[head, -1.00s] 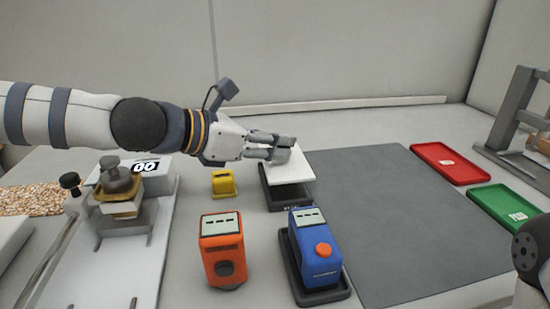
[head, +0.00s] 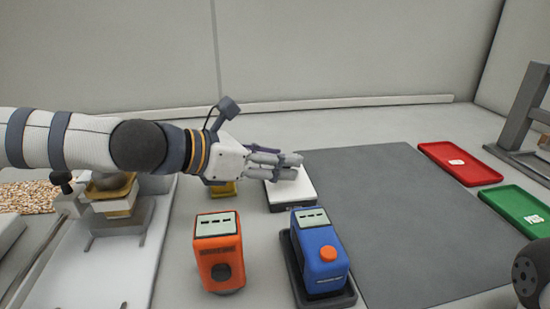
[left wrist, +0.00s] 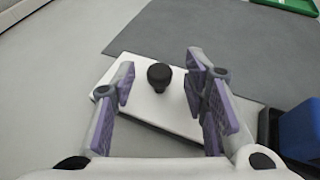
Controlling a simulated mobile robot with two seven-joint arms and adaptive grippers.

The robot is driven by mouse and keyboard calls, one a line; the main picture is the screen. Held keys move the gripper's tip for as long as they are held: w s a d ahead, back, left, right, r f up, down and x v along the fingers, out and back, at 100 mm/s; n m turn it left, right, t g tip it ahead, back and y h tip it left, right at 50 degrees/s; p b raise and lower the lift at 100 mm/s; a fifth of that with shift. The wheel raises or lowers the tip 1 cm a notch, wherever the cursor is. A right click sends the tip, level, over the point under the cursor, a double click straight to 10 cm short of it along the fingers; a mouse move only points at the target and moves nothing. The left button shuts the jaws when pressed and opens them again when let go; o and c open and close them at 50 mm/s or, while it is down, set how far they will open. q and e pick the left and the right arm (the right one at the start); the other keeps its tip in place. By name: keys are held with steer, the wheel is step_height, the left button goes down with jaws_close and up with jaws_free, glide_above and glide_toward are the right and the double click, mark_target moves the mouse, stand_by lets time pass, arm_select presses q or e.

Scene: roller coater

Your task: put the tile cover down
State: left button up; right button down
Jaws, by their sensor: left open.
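The tile cover (head: 302,192) is a flat white plate with a black knob (left wrist: 159,76), which shows in the left wrist view. The cover lies low and flat at the near left of the grey mat, where a dark base stood visible before; that base is now mostly hidden. My left gripper (head: 296,165) is over the cover in the head view. In the left wrist view its two purple-padded fingers are open, one on each side of the knob, with gaps between. My right gripper is out of view.
A blue device (head: 318,258) in a dark tray stands close in front of the cover. An orange device (head: 218,252) and a yellow block (head: 222,190) are to the left. Red (head: 452,157) and green (head: 510,200) trays lie right of the clear grey mat (head: 390,220).

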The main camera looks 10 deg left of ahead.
arm_select(q)
steer(key=shift+r, duration=0.3)
steer(key=p+v, duration=0.3)
steer(key=v, duration=0.9)
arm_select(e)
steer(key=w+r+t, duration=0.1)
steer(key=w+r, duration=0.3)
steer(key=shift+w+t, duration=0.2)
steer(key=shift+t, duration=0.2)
arm_select(q)
steer(key=shift+r, duration=0.15)
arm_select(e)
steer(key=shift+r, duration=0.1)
